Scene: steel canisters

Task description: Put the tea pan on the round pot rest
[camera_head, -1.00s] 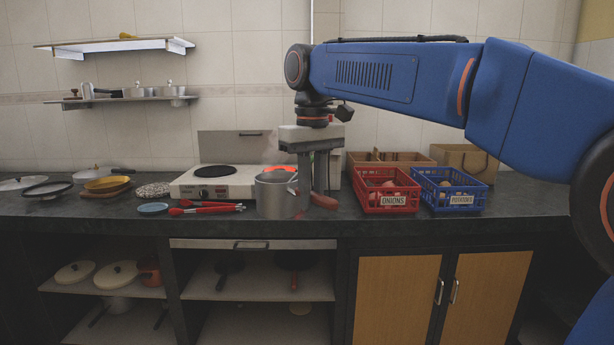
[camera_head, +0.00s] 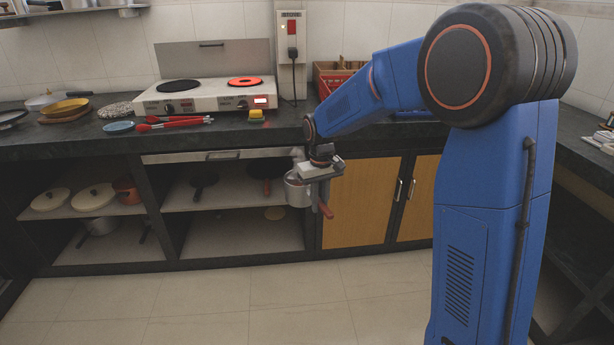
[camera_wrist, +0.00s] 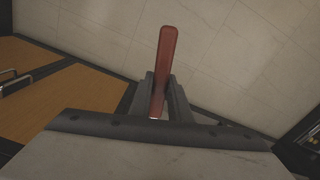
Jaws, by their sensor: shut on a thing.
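The tea pan (camera_head: 297,191) is a steel pot with a red handle. My gripper (camera_head: 322,190) is shut on that handle and holds the pan in the air in front of the cabinet, below counter height. In the wrist view the red handle (camera_wrist: 166,50) sits between the fingers (camera_wrist: 160,95); the pan's body is mostly hidden there. Two flat round pieces lie on the counter's left part: a small blue disc (camera_head: 118,127) and a speckled disc (camera_head: 116,109) behind it. I cannot tell for certain which is the round pot rest.
A two-plate stove (camera_head: 206,97) stands at the back; its right plate (camera_head: 245,81) glows orange. Red-handled tongs (camera_head: 176,124) lie beside the blue disc. A yellow sponge (camera_head: 255,114) lies before the stove. Yellow dishes (camera_head: 64,108) stand left. The floor (camera_head: 200,307) is clear.

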